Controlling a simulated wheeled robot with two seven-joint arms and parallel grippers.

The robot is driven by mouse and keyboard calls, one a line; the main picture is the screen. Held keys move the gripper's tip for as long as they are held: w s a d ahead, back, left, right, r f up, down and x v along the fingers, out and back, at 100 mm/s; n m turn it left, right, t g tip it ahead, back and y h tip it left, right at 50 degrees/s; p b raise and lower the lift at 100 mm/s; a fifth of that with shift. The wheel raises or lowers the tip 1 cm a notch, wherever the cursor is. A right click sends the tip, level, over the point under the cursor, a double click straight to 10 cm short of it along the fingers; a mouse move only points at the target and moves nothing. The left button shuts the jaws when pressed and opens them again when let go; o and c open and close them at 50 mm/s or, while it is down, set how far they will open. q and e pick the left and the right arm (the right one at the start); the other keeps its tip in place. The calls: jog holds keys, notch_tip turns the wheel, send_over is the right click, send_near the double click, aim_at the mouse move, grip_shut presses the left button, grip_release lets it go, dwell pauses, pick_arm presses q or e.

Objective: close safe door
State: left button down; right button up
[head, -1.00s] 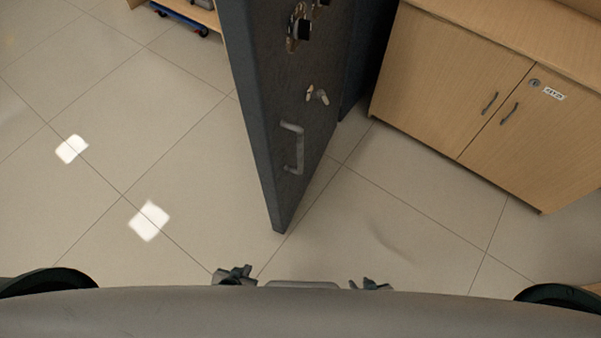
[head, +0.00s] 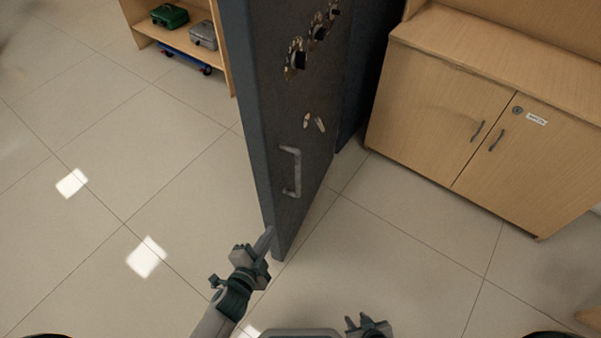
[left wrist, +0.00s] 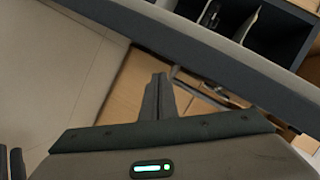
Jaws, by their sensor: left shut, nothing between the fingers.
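The safe door (head: 292,110) stands open in the head view, a tall dark slab with dials, a small lever and a grey pull handle (head: 293,172) on its right-hand face. My left gripper (head: 267,238) is shut and empty, close to the door's near lower edge on its left side; I cannot tell whether it touches. In the left wrist view its closed fingers (left wrist: 157,97) point toward the long grey door edge (left wrist: 215,55), with dark compartments (left wrist: 225,18) beyond. My right gripper (head: 361,324) is low in the head view, away from the door; its finger gap is unclear.
A wooden cabinet (head: 425,105) with two doors stands right of the safe door. A wooden shelf (head: 221,52) with a green box (head: 169,15) and a grey box (head: 203,35) is at the upper left. The tiled floor left of the door is clear.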

aim_at(300, 173)
pick_arm(q)
jog(key=d+r+m+t+h, duration=0.1)
jog(key=d+r+m, duration=0.3)
jog(key=r, duration=0.4)
jog(key=w+d+r+m+t+h, duration=0.1)
jog(key=d+r+m+h, duration=0.2)
jog(key=r, duration=0.4)
jog(key=shift+w+d+r+m+h, duration=0.25)
jog(key=shift+d+r+m+h, duration=0.2)
jog(key=shift+m, duration=0.55)
pick_arm(e)
jog(key=shift+w+a+r, duration=0.15)
jog(key=shift+a, duration=0.05)
pick_arm(q)
jog(key=shift+w+d, duration=0.1)
